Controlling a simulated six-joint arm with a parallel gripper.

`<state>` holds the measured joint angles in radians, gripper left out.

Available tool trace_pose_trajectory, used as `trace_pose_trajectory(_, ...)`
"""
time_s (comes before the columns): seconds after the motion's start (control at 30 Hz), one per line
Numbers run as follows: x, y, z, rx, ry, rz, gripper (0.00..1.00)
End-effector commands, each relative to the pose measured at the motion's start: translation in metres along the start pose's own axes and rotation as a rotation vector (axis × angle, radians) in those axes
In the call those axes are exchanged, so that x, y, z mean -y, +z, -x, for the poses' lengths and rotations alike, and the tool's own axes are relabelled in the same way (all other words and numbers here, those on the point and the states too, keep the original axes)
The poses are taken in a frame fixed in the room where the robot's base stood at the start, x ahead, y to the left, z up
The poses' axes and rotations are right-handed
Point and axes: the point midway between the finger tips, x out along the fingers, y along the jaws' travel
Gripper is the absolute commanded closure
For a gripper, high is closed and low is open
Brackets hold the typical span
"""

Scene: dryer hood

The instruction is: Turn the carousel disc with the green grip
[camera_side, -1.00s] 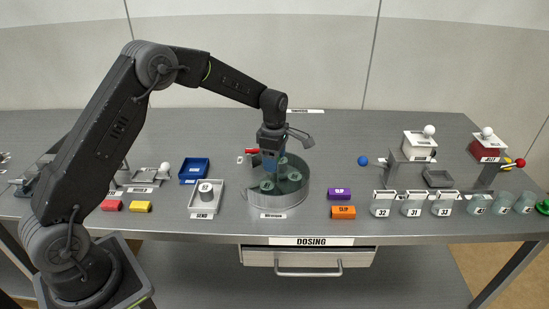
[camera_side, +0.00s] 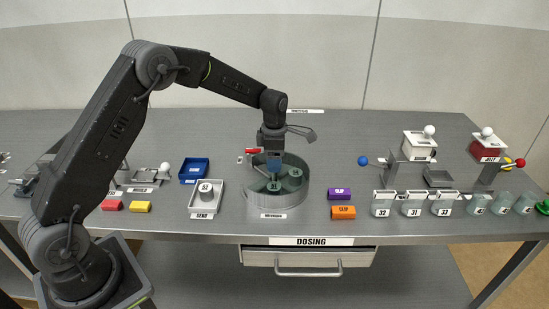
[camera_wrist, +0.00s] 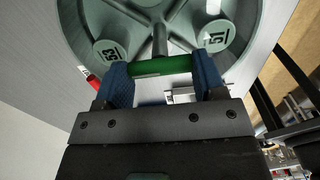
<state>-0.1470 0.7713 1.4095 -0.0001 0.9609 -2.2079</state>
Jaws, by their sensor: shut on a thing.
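The carousel is a round grey-green drum (camera_side: 262,203) in the middle of the bench in the side view. My gripper (camera_side: 273,165) points down into its rim from above. In the wrist view, the green grip (camera_wrist: 160,66) lies between the two blue fingers of my gripper (camera_wrist: 162,80), which are shut on its ends. A spoke joins the grip to the disc (camera_wrist: 248,18), which holds round lidded cups. A cup marked 53 (camera_wrist: 108,52) is left of the grip and one marked 51 (camera_wrist: 216,37) is right of it. In the side view my fingers hide the grip.
A tray with a jar (camera_side: 205,192) and a blue bin (camera_side: 194,170) stand left of the carousel. A red piece (camera_side: 252,151) is close behind my gripper. Several glass jars line the right front edge.

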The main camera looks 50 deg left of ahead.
Motion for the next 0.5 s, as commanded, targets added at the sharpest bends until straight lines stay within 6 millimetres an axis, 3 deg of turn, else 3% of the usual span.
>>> trace_pose_trajectory(0.37, 0.0002, 0.0006, 0.0001, 0.001, 0.0, 0.002, 0.79)
trace_pose_trajectory(0.4, 0.0002, 0.0006, 0.0001, 0.001, 0.0, 0.001, 0.35)
trace_pose_trajectory(0.5, 0.0001, 0.0005, 0.0001, 0.001, 0.0, 0.001, 0.26)
